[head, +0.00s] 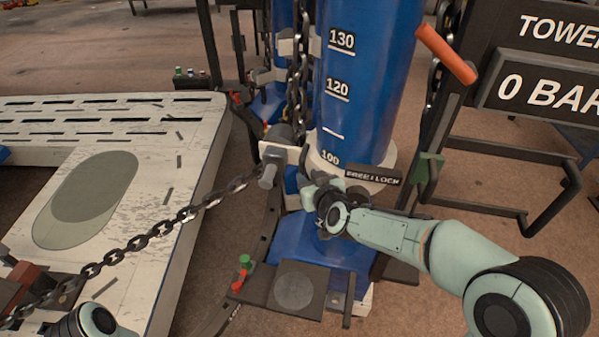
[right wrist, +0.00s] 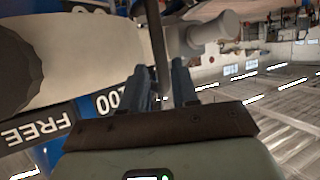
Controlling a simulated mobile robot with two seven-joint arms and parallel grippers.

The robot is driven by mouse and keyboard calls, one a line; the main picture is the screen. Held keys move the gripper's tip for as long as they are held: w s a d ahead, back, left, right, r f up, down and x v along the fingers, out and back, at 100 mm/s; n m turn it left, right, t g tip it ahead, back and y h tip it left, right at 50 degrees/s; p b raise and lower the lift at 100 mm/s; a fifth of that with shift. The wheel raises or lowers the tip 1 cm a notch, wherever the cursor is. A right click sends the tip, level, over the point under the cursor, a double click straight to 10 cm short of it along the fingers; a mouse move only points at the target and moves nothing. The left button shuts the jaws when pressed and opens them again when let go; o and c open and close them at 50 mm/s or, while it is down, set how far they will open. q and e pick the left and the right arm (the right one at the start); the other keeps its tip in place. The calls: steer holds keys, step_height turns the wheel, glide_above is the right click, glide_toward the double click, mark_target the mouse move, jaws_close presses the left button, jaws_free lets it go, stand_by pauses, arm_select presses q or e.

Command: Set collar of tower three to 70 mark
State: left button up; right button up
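A blue tower (head: 364,70) with white marks 130, 120 and 100 stands in the middle of the head view. A pale collar (head: 378,182) rings it just below the 100 mark, with a dark FREE/LOCK plate (head: 372,175) on its front. The collar also fills the upper left of the right wrist view (right wrist: 90,50). My right gripper (head: 316,186) is at the collar's left side. In the wrist view a dark curved rod (right wrist: 154,40) passes between its fingers (right wrist: 163,85); whether they grip it is unclear. Of my left arm only a joint shows.
A chain (head: 190,214) hangs from beside the collar across the white slotted bench (head: 190,190). An orange handle (head: 446,54) and a "0 BAR" board (head: 545,85) stand to the right. A base plate (head: 325,298) with green and red knobs lies below.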

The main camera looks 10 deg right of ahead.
mark_target(303, 173)
steer(key=x, duration=0.7)
steer(key=shift+f+b, duration=0.15)
steer(key=shift+b, duration=0.15)
jaws_close()
